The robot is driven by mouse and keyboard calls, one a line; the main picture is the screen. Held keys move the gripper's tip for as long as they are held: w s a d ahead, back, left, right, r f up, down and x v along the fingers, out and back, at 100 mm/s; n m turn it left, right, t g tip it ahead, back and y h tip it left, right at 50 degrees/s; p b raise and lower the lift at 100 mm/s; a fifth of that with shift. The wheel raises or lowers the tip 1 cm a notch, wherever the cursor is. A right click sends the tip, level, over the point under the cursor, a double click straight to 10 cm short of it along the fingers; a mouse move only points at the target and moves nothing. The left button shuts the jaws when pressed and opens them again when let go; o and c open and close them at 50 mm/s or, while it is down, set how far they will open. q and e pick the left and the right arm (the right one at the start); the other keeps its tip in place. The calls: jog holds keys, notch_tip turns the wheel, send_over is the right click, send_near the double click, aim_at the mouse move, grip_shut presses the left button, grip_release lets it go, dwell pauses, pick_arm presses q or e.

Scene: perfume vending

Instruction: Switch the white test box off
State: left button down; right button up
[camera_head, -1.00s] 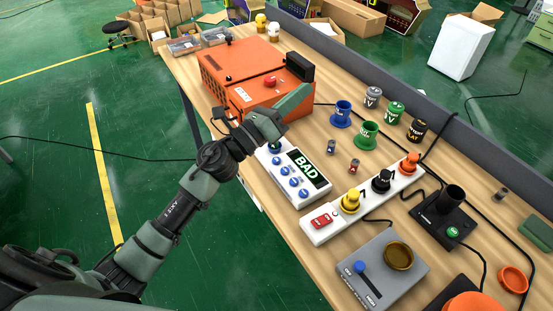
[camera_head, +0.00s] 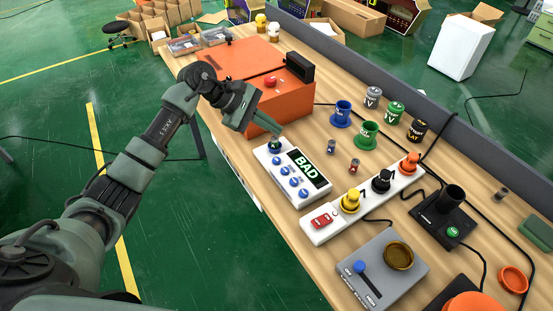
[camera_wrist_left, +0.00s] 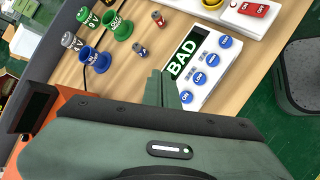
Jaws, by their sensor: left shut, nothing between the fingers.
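The white test box (camera_head: 292,188) lies on the wooden table, its dark display (camera_head: 308,167) reading BAD in green. A row of blue buttons (camera_head: 284,171) runs along its left side. The box also shows in the wrist view (camera_wrist_left: 205,82), where the display reads BAD and several blue buttons are visible. My left gripper (camera_head: 280,138) is shut and empty, its fingertips pointing down at the box's far end by the topmost button (camera_head: 274,147). In the wrist view the fingers (camera_wrist_left: 168,88) partly hide that end of the box. I cannot tell whether they touch. My right gripper is not in view.
An orange machine (camera_head: 240,62) stands just behind the gripper. A white power strip (camera_head: 322,230) with a red switch, yellow, black and orange plugs lies nearer. Blue (camera_head: 341,112) and green (camera_head: 366,134) holders stand to the right. A grey switch box (camera_head: 385,275) is in front.

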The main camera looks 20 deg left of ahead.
pick_arm(q)
jog(key=b, duration=0.3)
send_over(273, 160)
notch_tip(273, 160, down, 8)
jog(key=shift+r, duration=0.25)
jog(key=shift+f+b, duration=0.65)
jog(key=shift+f, duration=0.05)
dwell(1.5)
jog(key=shift+f+b, duration=0.4)
jog(key=shift+b, duration=0.4)
jog(key=shift+f+b, duration=0.45)
jog(key=shift+b, duration=0.2)
dwell(0.5)
jog(key=shift+r, duration=0.85)
